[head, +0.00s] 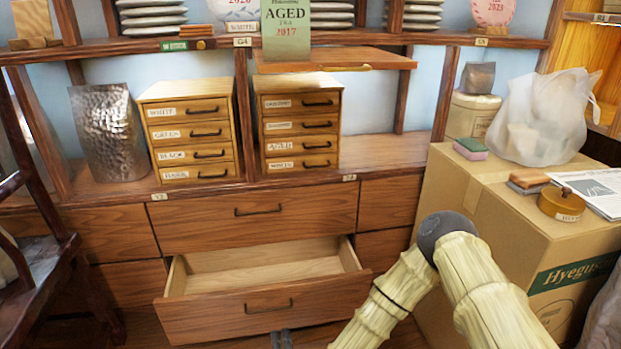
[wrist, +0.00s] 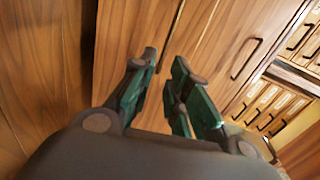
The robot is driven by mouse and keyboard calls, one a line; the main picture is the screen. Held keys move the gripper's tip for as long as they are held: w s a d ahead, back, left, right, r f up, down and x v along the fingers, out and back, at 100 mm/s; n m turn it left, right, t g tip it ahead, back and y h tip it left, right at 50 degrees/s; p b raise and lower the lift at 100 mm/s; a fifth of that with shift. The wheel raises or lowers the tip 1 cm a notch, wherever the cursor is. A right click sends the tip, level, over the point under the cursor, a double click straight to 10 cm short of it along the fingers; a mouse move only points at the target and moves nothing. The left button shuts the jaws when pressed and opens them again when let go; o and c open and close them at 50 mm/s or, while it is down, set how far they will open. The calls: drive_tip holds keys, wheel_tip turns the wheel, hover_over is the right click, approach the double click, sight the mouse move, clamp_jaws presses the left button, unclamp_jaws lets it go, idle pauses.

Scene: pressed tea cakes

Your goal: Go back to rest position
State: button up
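My gripper (wrist: 166,62) shows in the wrist view with its two green fingers a little apart and nothing between them. In the head view only two dark fingertips (head: 281,340) show at the bottom edge, just in front of the pulled-out lower drawer (head: 265,308). My arm bends in from the lower right. The lower drawer is open and its visible inside is empty. In the wrist view, wooden fronts fill the space beyond the fingers, one with a dark handle (wrist: 245,58). No contact with the wood can be made out.
A closed wide drawer (head: 258,211) is above the open one. Two small labelled drawer chests (head: 190,130) (head: 300,125) stand on the counter. A board (head: 335,60) juts from the shelf above. A cardboard box (head: 520,215) bearing several items stands right; a dark chair (head: 40,250) stands left.

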drive_tip(key=s+d+f+n+g+p, duration=0.2)
drive_tip(key=s+d+f+n+g, duration=0.6)
drive_tip(key=s+d, duration=0.45)
drive_tip(key=s+d+r+n+g+h+p, duration=0.3)
drive_tip(key=s+d+n+g, duration=0.35)
drive_tip(key=s+d, duration=1.25)
wheel_tip(320, 180, up, 37)
drive_tip(key=d+h+p, duration=0.1)
drive_tip(key=p, duration=3.6)
drive_tip(key=shift+w+d, duration=0.15)
drive_tip(key=shift+w, duration=0.3)
